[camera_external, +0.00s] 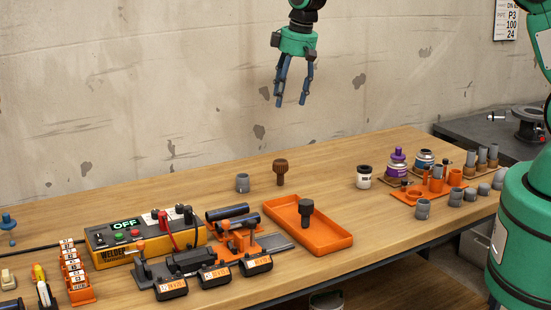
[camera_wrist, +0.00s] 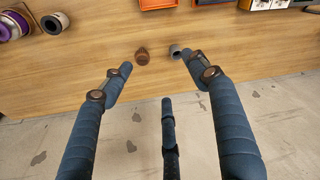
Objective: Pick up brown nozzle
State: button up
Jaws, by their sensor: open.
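The brown nozzle (camera_external: 280,171) stands upright on the wooden table, behind the orange tray, in the external view. It has a ribbed, wider top and a narrower lower part. It also shows in the wrist view (camera_wrist: 142,56), beyond and between the fingertips. My gripper (camera_external: 293,101) hangs above the table with its fingers pointing down, open and empty. It is well above the nozzle and not touching it. In the wrist view my gripper's fingers (camera_wrist: 152,80) are spread apart.
A grey pipe fitting (camera_external: 242,182) stands close to the left of the nozzle. The orange tray (camera_external: 330,243) in front holds a dark nozzle (camera_external: 306,212).

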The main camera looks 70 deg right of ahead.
send_over(280, 170)
jog(key=s+d, duration=0.2)
jog(key=s+a+f+x, duration=0.1)
jog(key=s+x, duration=0.2)
jog(key=x, duration=1.1)
jog(key=shift+w+d+r+m+g+p, duration=0.2)
jog(key=shift+w+r+m+g+p, duration=0.1)
jog(key=shift+r+p, duration=0.15)
jog(key=shift+f, duration=0.1)
jog(key=shift+w+d+f, duration=0.1)
jog(key=shift+w+f, duration=0.1)
jog(key=shift+f, duration=1.2)
jog(key=shift+w+a+f, duration=0.1)
jog(key=shift+w+f, duration=0.1)
jog(key=shift+f, duration=1.15)
jog(key=shift+w+d+f, duration=0.1)
jog(key=shift+w+f, duration=0.1)
jog(key=shift+f, duration=1.2)
jog(key=shift+w+f+b, duration=0.15)
jog(key=shift+w+f, duration=0.05)
jog(key=shift+f, duration=1.1)
jog(key=shift+w+f+b, duration=0.15)
jog(key=shift+w+f, duration=0.05)
jog(key=shift+f, duration=1.05)
jog(key=c, duration=1.2)
